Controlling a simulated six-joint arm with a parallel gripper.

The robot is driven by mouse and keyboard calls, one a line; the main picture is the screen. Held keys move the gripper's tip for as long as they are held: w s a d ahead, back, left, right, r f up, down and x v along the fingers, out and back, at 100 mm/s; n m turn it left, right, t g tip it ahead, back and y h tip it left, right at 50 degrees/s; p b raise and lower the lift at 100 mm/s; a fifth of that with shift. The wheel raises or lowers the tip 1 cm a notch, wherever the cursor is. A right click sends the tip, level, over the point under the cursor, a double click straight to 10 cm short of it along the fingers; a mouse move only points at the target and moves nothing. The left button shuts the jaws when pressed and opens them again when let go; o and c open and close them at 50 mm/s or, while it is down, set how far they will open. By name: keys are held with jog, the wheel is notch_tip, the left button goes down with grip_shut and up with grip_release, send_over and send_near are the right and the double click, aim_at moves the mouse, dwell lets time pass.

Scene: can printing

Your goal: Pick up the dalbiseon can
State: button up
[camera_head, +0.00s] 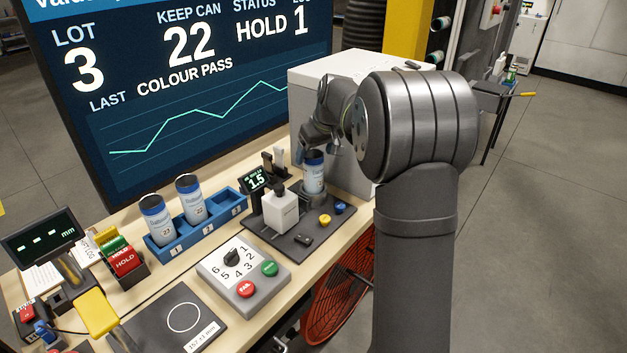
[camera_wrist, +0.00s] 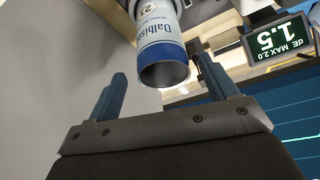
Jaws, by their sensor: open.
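A white and blue can (camera_head: 313,172), open at the top, stands upright at the small measuring station on the dark mat. In the wrist view the same can (camera_wrist: 163,45) shows the lettering "Dalbis..." and its open rim. My gripper (camera_head: 318,150) is at the can's top in the head view, partly hidden by my own arm. In the wrist view my gripper (camera_wrist: 160,80) is open, with one blue finger on each side of the can's rim. A gap shows on both sides, and the can is not gripped.
Two similar cans (camera_head: 157,218) (camera_head: 190,198) stand in slots 1 and 2 of a blue rack (camera_head: 229,208); slot 3 is empty. A white device (camera_head: 281,212) and a small display reading 1.5 (camera_head: 257,180) stand left of the can. A white box (camera_head: 350,75) rises close behind it.

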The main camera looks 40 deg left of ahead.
aim_at(313, 176)
jog(key=x, duration=0.5)
jog(key=shift+s+d+f, duration=0.25)
jog(key=shift+s+d, duration=0.1)
jog(key=c, duration=1.1)
